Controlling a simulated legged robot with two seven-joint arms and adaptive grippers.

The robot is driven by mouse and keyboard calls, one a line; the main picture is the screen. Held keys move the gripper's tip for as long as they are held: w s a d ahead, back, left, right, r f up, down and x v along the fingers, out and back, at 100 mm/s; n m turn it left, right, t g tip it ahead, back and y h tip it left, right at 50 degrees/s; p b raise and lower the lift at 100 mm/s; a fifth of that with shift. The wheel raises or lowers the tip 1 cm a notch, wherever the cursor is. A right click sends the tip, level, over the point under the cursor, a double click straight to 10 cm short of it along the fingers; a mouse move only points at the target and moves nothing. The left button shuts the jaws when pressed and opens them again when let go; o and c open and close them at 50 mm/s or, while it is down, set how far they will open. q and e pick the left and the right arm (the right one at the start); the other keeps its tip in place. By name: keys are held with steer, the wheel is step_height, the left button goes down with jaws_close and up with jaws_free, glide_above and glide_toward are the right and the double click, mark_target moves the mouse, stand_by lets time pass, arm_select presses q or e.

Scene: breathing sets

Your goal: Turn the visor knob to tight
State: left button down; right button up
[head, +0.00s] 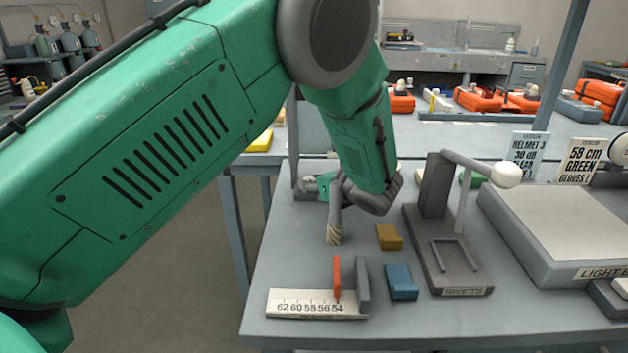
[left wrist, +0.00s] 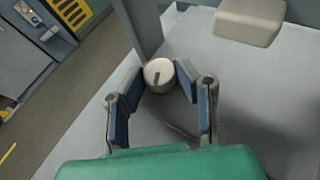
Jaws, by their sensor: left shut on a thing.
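The visor knob (left wrist: 158,75) is a round, off-white knob with a dark mark across its face, seen in the left wrist view. A grey post stands right behind it. My left gripper (left wrist: 160,84) is shut on the knob, with one blue-padded finger on each side. In the head view my left gripper (head: 334,212) points down over the left part of the bench, beside a grey upright. Any tight or loose marking is too small to read. My right gripper is not in view.
The grey bench (head: 290,235) carries a ruler (head: 318,304) with an orange slider, a yellow block (head: 389,237), a blue block (head: 402,282) and a rivets stand (head: 455,262). A light box (head: 560,225) and printed cards (head: 580,160) stand at right. Orange cases lie behind.

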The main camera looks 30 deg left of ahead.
arm_select(q)
steer(key=c, duration=1.5)
jaws_free()
steer(key=shift+w+a+r, duration=0.1)
steer(key=shift+r, duration=0.05)
steer(key=shift+c, duration=0.2)
steer(key=o, duration=0.3)
steer(key=shift+w, duration=0.1)
